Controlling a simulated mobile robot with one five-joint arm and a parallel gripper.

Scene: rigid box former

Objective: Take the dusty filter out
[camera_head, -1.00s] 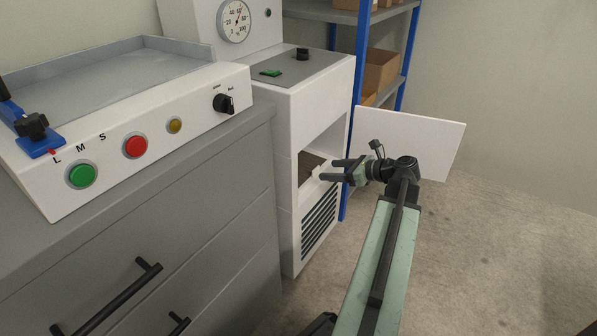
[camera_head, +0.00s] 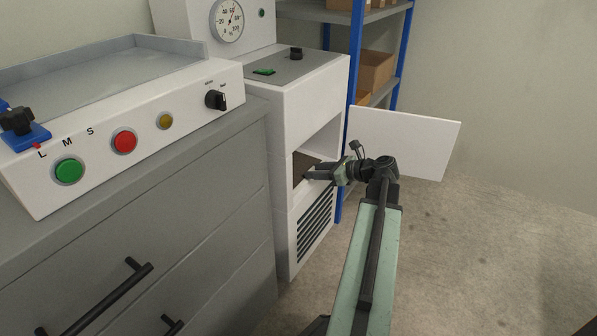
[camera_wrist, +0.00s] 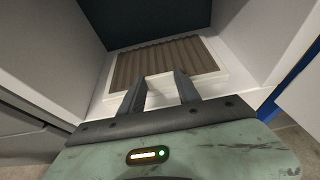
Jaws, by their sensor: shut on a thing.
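The dusty filter (camera_wrist: 165,60) has a brown pleated face in a white frame and lies flat inside the open bay of the white cabinet (camera_head: 310,100). In the head view only a brown part of the filter (camera_head: 301,168) shows in the bay opening. My gripper (camera_head: 309,174) reaches into the bay from the right. In the wrist view my gripper (camera_wrist: 162,88) has its two dark fingers at the near edge of the filter. It is shut on the filter, though the exact contact is hard to see.
The cabinet's white door (camera_head: 405,142) stands open to the right, close behind my wrist. A vent grille (camera_head: 315,222) is below the bay. A blue-post shelf (camera_head: 398,50) with boxes stands behind. A grey drawer unit (camera_head: 190,210) is at left. Floor at right is clear.

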